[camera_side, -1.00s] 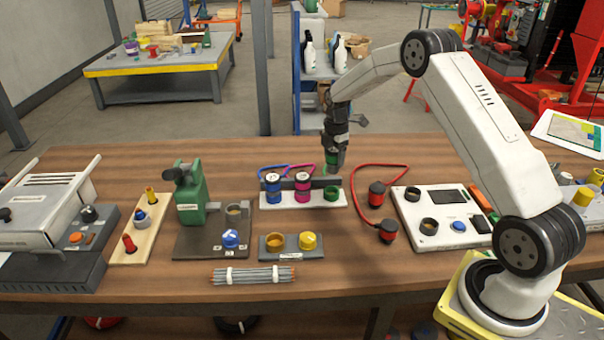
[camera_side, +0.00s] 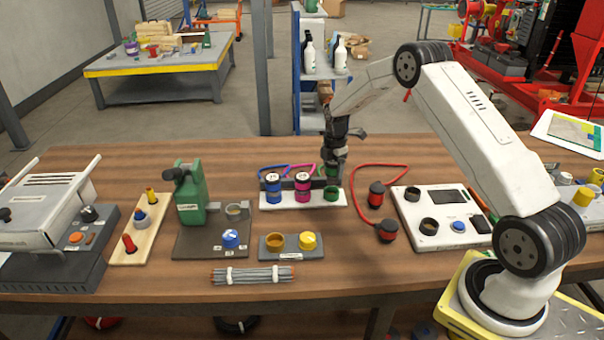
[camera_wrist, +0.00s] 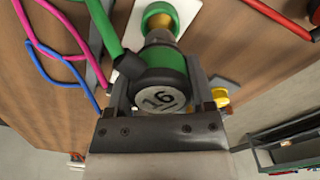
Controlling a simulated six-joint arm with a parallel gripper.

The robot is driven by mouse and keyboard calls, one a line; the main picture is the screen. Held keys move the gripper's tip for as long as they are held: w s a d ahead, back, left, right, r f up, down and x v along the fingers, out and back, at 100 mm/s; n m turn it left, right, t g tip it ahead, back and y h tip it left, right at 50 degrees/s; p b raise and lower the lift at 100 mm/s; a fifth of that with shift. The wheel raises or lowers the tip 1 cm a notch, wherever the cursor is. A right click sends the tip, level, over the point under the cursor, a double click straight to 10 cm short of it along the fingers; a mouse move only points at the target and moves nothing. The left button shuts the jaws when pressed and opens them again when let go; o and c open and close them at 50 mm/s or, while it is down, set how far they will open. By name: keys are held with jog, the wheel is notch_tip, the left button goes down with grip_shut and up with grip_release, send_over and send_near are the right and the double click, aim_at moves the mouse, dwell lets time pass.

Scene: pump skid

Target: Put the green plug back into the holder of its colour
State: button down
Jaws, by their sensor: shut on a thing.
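My gripper (camera_side: 334,165) is shut on the green plug (camera_wrist: 167,72), which has a round end face marked 16 and a green cable. In the side view the plug (camera_side: 331,170) is mostly hidden by the jaws. The green holder (camera_side: 331,193) is a ring at the right end of a white strip (camera_side: 318,200). The plug is just above this ring. In the wrist view the green holder (camera_wrist: 160,18) shows its empty opening beyond the plug, and the two look apart. A blue plug (camera_side: 273,187) and a magenta plug (camera_side: 302,187) stand in the strip's other places.
A green pump (camera_side: 190,195) stands left. A white panel (camera_side: 430,230) is at right.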

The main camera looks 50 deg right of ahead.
aim_at(333, 179)
jog(key=shift+f, duration=0.65)
jog(key=shift+f, duration=1.7)
dwell(1.4)
grip_release()
jog(key=shift+r, duration=0.1)
jog(key=shift+r, duration=3.8)
